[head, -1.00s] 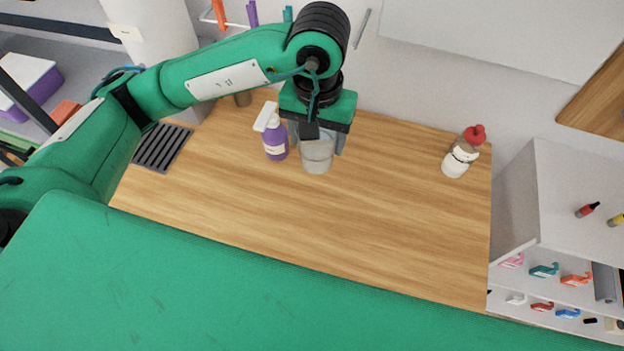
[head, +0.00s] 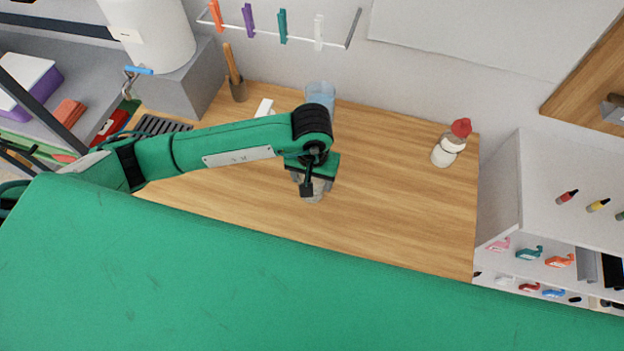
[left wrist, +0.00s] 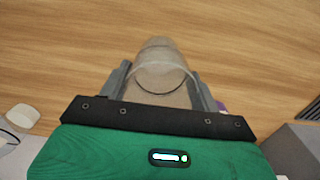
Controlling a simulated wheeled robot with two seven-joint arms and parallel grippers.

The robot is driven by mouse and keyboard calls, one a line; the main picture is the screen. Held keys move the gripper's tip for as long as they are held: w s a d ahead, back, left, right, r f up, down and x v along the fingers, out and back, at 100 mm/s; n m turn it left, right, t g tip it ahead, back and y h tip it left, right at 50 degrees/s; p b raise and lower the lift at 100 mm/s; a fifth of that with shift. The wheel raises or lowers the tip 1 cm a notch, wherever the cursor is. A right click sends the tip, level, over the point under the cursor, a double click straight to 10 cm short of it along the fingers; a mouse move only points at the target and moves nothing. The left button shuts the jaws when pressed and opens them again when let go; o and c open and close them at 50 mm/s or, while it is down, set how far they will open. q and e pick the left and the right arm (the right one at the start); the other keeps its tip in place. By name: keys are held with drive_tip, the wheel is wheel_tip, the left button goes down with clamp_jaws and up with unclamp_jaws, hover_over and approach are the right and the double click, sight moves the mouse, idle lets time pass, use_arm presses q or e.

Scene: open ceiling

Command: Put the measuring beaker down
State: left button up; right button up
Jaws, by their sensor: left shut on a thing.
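The measuring beaker is clear and greyish; in the head view only a small part of it (head: 316,196) shows below my left gripper (head: 312,184), over the wooden table (head: 400,210). In the left wrist view the beaker (left wrist: 158,72) is between the two fingers of the left gripper (left wrist: 161,88), which is shut on it. Whether its base touches the table I cannot tell. My right gripper is in neither view.
A bluish clear container (head: 320,92) stands at the table's back edge. A red-capped bottle (head: 450,145) stands at the back right. A spray bottle (head: 264,107) is mostly hidden behind my left arm. The table's right half is largely clear.

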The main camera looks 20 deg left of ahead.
use_arm(q)
wheel_tip(320, 180, down, 2)
drive_tip(key=shift+f+p, duration=0.15)
drive_tip(key=shift+p, duration=0.2)
drive_tip(key=shift+f, duration=0.3)
drive_tip(key=o, duration=1)
drive_tip(key=shift+c, duration=0.2)
drive_tip(key=shift+r, duration=0.15)
